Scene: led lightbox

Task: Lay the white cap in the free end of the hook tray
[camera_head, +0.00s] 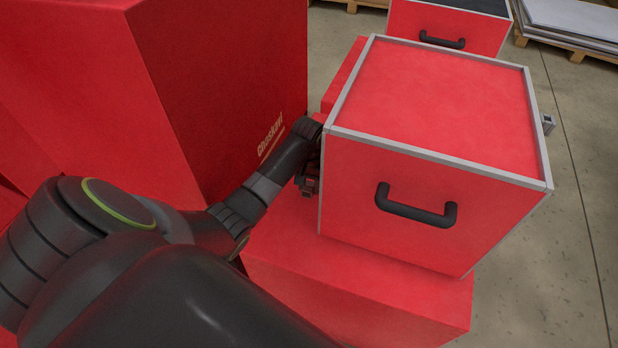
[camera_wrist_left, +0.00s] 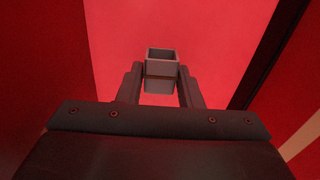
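My left gripper (camera_head: 310,185) is low in the narrow gap between the big red block and the left side of the red case (camera_head: 440,95). In the left wrist view, my left gripper (camera_wrist_left: 161,85) has its fingers on either side of a small grey, box-shaped piece (camera_wrist_left: 162,63) with a dark opening at its top. The piece fills the gap between the fingers, but I cannot tell whether they press on it. I also cannot tell whether it is the white cap or part of the hook tray. My right gripper is out of view.
The big red block (camera_head: 220,70) walls off the left. The case stands on a red base (camera_head: 350,275) and has a black front handle (camera_head: 415,207). A small grey fitting (camera_head: 548,124) sticks out at its right edge.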

